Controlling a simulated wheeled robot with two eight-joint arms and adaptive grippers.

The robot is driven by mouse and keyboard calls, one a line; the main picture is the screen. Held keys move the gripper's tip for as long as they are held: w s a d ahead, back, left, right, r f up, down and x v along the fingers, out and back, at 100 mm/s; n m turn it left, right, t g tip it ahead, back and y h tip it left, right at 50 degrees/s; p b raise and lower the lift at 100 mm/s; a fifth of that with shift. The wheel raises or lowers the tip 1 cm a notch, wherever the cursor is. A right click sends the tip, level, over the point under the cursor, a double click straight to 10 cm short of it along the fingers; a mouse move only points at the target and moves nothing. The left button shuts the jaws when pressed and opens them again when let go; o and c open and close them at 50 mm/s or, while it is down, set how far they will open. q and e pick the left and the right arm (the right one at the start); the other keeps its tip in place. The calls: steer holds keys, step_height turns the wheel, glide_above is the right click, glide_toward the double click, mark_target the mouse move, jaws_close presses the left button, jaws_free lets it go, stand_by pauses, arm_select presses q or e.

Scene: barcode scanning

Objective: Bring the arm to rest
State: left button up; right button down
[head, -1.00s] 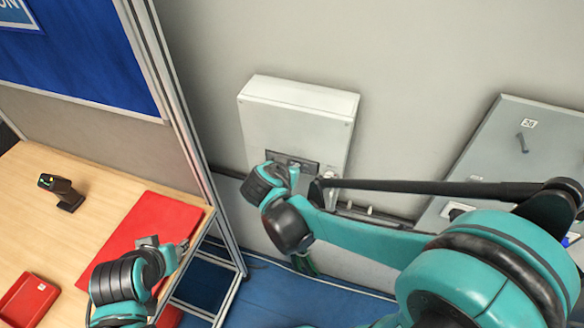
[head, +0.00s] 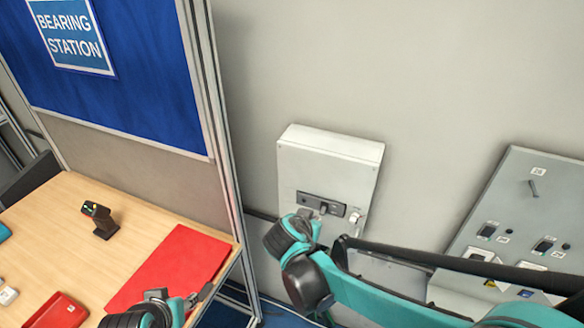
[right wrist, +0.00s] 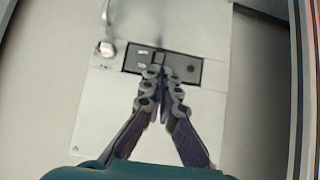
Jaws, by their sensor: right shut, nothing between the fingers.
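My right gripper (head: 312,216) is in front of the lower part of a white wall box (head: 330,160) in the head view. In the right wrist view its fingers (right wrist: 163,74) are shut with nothing between them. The fingertips overlap the dark switch panel (right wrist: 188,68) of the box; whether they touch it I cannot tell. My left gripper (head: 200,297) shows at the bottom of the head view, over the near edge of a red mat (head: 180,262). Its jaws are too small and partly cut off to judge.
A dark handheld scanner (head: 102,220) stands on the wooden table (head: 55,225), with a red tray (head: 57,312) nearer. A grey cabinet (head: 520,200) hangs at right.

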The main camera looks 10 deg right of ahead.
arm_select(q)
step_height(320, 180, down, 21)
steer(key=b, duration=2.1)
arm_select(e)
steer(key=s+d+f+n+g+y, duration=0.1)
steer(key=s+f+n+y, duration=0.4)
steer(key=s+f, duration=1.2)
step_height(320, 180, down, 4)
steer(key=shift+r+n+y, duration=0.25)
steer(key=shift+n+y, duration=0.05)
steer(key=shift+n, duration=0.6)
arm_select(q)
steer(key=shift+o, duration=0.3)
